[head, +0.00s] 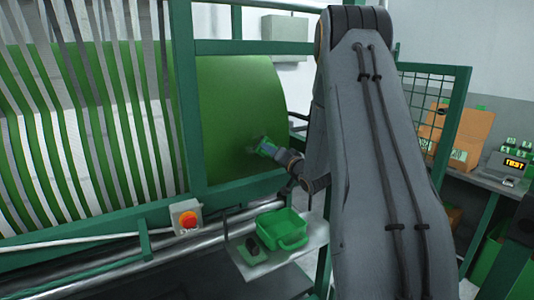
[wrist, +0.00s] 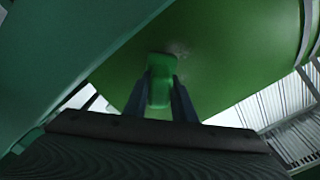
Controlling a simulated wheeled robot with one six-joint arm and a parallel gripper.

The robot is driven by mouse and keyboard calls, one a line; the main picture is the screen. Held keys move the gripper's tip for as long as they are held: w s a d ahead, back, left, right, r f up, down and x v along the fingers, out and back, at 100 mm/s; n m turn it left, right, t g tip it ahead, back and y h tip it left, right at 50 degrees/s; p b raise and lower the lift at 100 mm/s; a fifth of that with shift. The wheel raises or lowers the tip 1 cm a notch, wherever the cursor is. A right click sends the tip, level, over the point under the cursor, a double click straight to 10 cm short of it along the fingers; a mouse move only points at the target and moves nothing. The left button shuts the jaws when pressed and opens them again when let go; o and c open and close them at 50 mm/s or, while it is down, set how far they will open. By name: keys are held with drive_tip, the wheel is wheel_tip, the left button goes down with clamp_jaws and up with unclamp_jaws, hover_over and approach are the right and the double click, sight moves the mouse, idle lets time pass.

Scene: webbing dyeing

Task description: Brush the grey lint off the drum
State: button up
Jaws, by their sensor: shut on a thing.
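The big green drum (head: 235,105) stands behind a green frame at centre-left in the head view, and its curved face fills the upper wrist view (wrist: 225,65). A small grey lint patch (wrist: 178,48) shows on the drum just beyond the brush tip in the wrist view. My gripper (head: 272,149) is at the drum's lower right and is shut on a green brush (wrist: 160,82). The brush head is at or very near the drum; I cannot tell if it touches. Its bristles are hidden from view. In the head view the lint around the brush is a faint smudge.
Grey and white webbing strips (head: 85,110) wrap the drum's left part. A shelf (head: 262,268) below holds a green bin (head: 283,228) and a small dark green item (head: 252,247). A red button box (head: 187,217) sits on the frame rail. A mesh gate (head: 432,110) stands right of my arm.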

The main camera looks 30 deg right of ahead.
drive_tip(key=shift+d+r+p, duration=0.7)
drive_tip(key=shift+d+r, duration=0.35)
drive_tip(key=shift+d, duration=0.75)
drive_tip(key=shift+a+r+p, duration=0.95)
drive_tip(key=shift+a+r, duration=0.05)
drive_tip(key=shift+a, duration=4.3)
drive_tip(key=d, duration=1)
drive_tip(key=shift+d, duration=0.25)
drive_tip(key=shift+w, duration=0.1)
drive_tip(key=s+p, duration=0.2)
drive_tip(key=s, duration=0.4)
drive_tip(key=shift+d, duration=0.15)
